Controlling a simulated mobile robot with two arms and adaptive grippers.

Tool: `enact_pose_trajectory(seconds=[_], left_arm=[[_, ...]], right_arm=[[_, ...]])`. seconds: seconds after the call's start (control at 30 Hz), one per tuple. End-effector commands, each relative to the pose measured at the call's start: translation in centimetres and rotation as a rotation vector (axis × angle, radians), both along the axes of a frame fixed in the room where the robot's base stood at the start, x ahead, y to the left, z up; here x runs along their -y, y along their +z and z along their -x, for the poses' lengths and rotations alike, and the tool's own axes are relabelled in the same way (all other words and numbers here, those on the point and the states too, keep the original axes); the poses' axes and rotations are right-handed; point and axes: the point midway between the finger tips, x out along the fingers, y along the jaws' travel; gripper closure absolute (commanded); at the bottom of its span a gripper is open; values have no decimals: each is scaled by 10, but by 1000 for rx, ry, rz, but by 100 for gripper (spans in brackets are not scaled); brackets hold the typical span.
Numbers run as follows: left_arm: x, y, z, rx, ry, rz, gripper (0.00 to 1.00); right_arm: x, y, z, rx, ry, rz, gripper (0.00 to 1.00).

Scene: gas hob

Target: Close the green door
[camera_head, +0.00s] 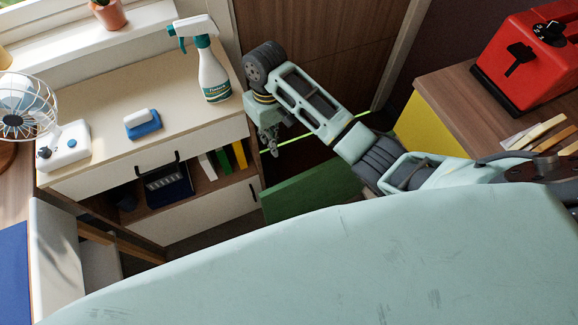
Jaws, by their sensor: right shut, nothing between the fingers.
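The green door (308,192) is a flat panel in the middle of the view, below my right forearm. It stands out at an angle over the dark floor, between the cream cabinet and the wooden counter. My body covers its lower part, and its hinge does not show clearly. My right arm reaches in from the right, above the door. My right gripper (272,148) points down, shut and empty, beside the cream cabinet's right side and a little beyond the door's left end. I cannot tell whether it touches anything. My left gripper is not in view.
A red toaster (530,60) stands on the wooden counter (440,95) at right. A brown wooden door (310,50) is behind.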

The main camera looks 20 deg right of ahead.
Motion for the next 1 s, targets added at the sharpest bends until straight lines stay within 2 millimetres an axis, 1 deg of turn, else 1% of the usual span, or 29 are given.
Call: enact_pose_trajectory(seconds=[0.03,0.1,0.2,0.3,0.4,0.47,0.57,0.6,0.67,1.0], left_arm=[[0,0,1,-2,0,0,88],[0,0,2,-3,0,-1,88],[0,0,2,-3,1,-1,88],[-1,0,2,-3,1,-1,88],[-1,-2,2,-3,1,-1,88],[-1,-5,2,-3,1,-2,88],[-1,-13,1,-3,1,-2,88],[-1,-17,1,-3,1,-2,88],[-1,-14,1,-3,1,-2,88],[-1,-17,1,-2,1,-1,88]], right_arm=[[6,14,-17,-18,-16,24,100],[13,28,-30,-47,-40,51,100],[22,46,-44,-77,-69,77,100],[28,58,-53,-94,-91,93,100],[30,60,-55,-105,-101,100,100],[31,55,-54,-108,-103,101,100],[30,40,-50,-107,-102,100,100],[30,32,-48,-107,-102,99,100],[32,24,-46,-108,-103,102,100],[33,-50,-27,-108,-102,102,100]])
